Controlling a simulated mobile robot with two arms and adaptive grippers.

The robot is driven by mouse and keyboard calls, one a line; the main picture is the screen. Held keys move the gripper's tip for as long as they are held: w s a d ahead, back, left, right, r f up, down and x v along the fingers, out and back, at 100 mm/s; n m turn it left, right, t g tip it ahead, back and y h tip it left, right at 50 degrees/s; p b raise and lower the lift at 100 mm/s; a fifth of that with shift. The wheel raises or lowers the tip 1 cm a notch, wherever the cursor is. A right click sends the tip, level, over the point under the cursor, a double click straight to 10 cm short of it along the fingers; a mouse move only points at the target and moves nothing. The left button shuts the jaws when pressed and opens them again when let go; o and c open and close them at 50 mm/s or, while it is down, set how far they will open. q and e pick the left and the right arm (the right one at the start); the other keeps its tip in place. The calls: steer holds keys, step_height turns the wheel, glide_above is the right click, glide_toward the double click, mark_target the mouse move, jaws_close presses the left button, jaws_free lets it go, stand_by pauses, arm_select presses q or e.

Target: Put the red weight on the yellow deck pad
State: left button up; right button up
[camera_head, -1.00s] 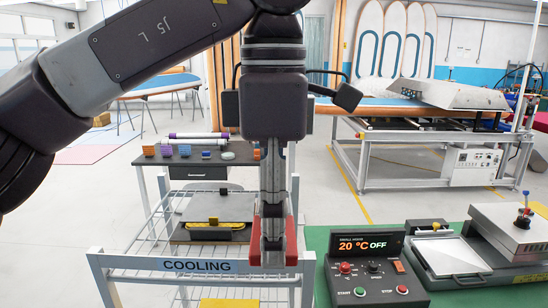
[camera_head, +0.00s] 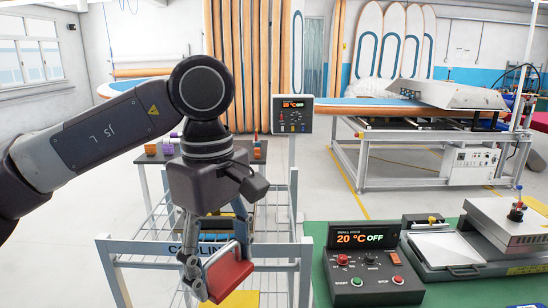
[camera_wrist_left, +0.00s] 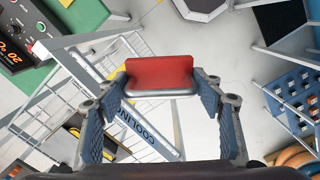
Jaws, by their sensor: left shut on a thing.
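The red weight (camera_head: 230,275) is a red block held between the fingers of my left gripper (camera_head: 220,262), above the front rail of the cooling rack. In the left wrist view the weight (camera_wrist_left: 160,73) lies across the fingertips of the left gripper (camera_wrist_left: 160,84). My right gripper is not in view.
The wire cooling rack (camera_head: 130,247) has a raised front rail. A control box (camera_head: 370,265) and a small press (camera_head: 440,247) stand on a green bench to the right. A display (camera_head: 293,114) stands on a post behind.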

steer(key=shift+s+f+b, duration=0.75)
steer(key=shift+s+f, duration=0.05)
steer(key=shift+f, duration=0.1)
arm_select(q)
steer(key=s+a+f+m, duration=0.1)
steer(key=a+f+m, duration=0.4)
steer(key=f, duration=0.4)
steer(key=s+a+f+m, duration=0.2)
steer(key=a+f+m, duration=0.4)
steer(key=f, duration=0.3)
steer(key=shift+s+a+f, duration=0.15)
steer(key=shift+s+f, duration=0.05)
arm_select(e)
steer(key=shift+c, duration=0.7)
